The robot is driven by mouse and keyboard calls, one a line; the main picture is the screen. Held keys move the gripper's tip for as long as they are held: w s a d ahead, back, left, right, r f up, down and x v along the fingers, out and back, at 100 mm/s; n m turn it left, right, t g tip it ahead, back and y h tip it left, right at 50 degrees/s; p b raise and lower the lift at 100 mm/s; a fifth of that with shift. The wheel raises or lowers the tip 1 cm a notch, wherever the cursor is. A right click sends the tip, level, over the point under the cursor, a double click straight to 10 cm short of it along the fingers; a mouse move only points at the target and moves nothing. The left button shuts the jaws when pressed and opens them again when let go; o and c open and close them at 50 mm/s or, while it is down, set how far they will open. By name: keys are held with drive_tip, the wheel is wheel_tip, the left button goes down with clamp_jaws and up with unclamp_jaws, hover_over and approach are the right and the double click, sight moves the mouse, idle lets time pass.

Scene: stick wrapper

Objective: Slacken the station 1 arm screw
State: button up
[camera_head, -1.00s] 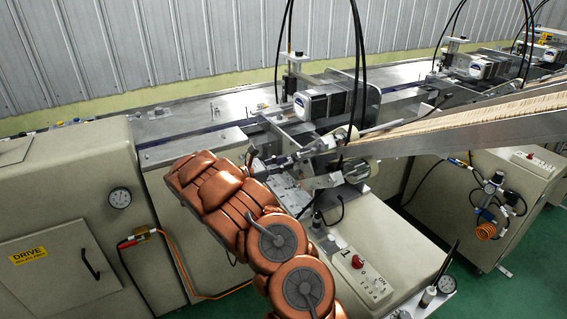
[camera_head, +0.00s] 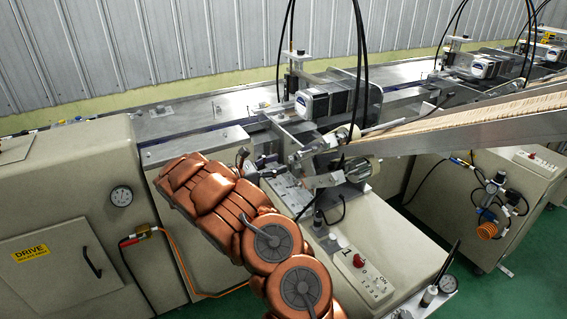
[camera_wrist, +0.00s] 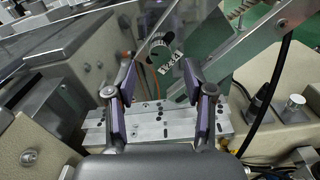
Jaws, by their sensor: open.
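My gripper (camera_wrist: 163,80) is open and empty in the wrist view, its two dark, purple-sided fingers spread apart. In the head view my gripper (camera_head: 244,159) shows only as a small dark tip beyond my copper arm, beside the station 1 machine. A slanted metal bar (camera_wrist: 250,50) crosses the upper right of the wrist view, with a round screw head (camera_wrist: 281,23) near its upper end. I cannot tell whether this is the station 1 arm screw. The screw is not clearly made out in the head view.
A drilled silver plate (camera_wrist: 160,125) lies below the fingers. The station 1 control box (camera_head: 365,275) has a red knob. A stick-filled chute (camera_head: 480,120) slopes in from the right, and black cables (camera_head: 361,60) hang above.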

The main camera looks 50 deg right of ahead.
drive_tip(key=v, duration=0.8)
drive_tip(key=shift+a, duration=0.3)
drive_tip(key=shift+w, duration=0.1)
drive_tip(key=s+a+r+m+g+y, duration=0.1)
drive_tip(key=s+a+r+m+y, duration=0.25)
drive_tip(key=s, duration=0.65)
drive_tip(key=s+a+r+m+g+y, duration=0.1)
drive_tip(key=s+a+r+m+y, duration=0.3)
drive_tip(key=s, duration=0.5)
drive_tip(key=s+a+f+m+t+y, duration=0.1)
drive_tip(key=s+a+m+t+y, duration=0.1)
drive_tip(key=s+a+y, duration=0.3)
drive_tip(key=s+a+f+m+t+y, duration=0.2)
drive_tip(key=s+a+m+t+y, duration=0.1)
drive_tip(key=s+a, duration=1)
drive_tip(key=a+y, duration=0.1)
drive_tip(key=a, duration=0.5)
drive_tip(key=shift+s+a+f+y, duration=0.15)
drive_tip(key=shift+s+a+y, duration=0.15)
drive_tip(key=shift+s+y, duration=0.1)
